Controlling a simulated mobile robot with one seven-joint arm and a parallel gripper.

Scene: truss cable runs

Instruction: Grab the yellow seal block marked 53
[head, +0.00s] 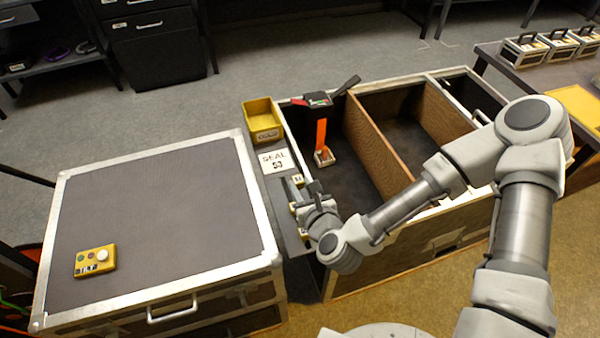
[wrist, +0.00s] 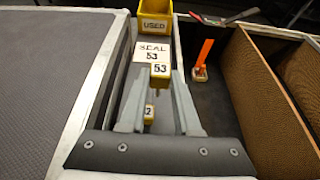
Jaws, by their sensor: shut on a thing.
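The yellow seal block marked 53 (wrist: 160,72) sits between the tips of my gripper's two grey fingers (wrist: 163,78) in the wrist view. My gripper is shut on it. In the head view the block (head: 298,179) shows small at the end of my gripper (head: 296,186), on the narrow ledge between the two cases. A second yellow block (wrist: 149,113), its label ending in 2, stands nearer, below the fingers and partly hidden. A white card reading SEAL 53 (head: 275,161) lies just beyond the held block.
A yellow bin labelled USED (wrist: 155,24) stands beyond the card. On the right is an open case with wooden dividers (head: 375,130) and an orange upright piece (head: 321,135). On the left, a closed case (head: 150,210) carries a yellow button box (head: 95,260); its top is otherwise clear.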

